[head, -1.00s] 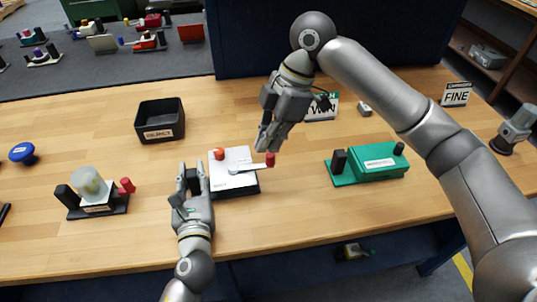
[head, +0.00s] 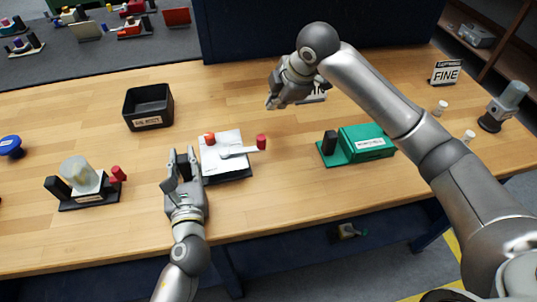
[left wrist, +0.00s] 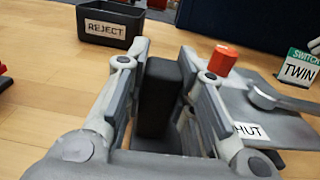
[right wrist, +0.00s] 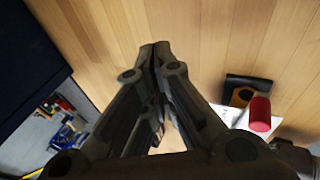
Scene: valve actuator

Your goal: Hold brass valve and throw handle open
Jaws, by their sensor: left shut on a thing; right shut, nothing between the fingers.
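The valve fixture is a pale grey-white plate (head: 222,140) on a black base, with an orange-red knob (head: 210,138) and a grey lever (head: 238,152) ending in a red grip (head: 261,142). No brass colour shows on it. The lever points right, past the plate's edge. In the left wrist view a label (left wrist: 250,132) reads "HUT", partly hidden. My left gripper (head: 181,160) is shut on the black upright block (left wrist: 160,95) at the fixture's left side. My right gripper (head: 272,103) is shut and empty, behind and apart from the red grip, which also shows in the right wrist view (right wrist: 260,113).
A black REJECT bin (head: 148,108) stands behind left. A fixture with a domed top (head: 80,172) is at left, and a green fixture (head: 365,142) at right. A FINE sign (head: 446,73) and small white-topped items (head: 440,107) stand further right. Table in front is clear.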

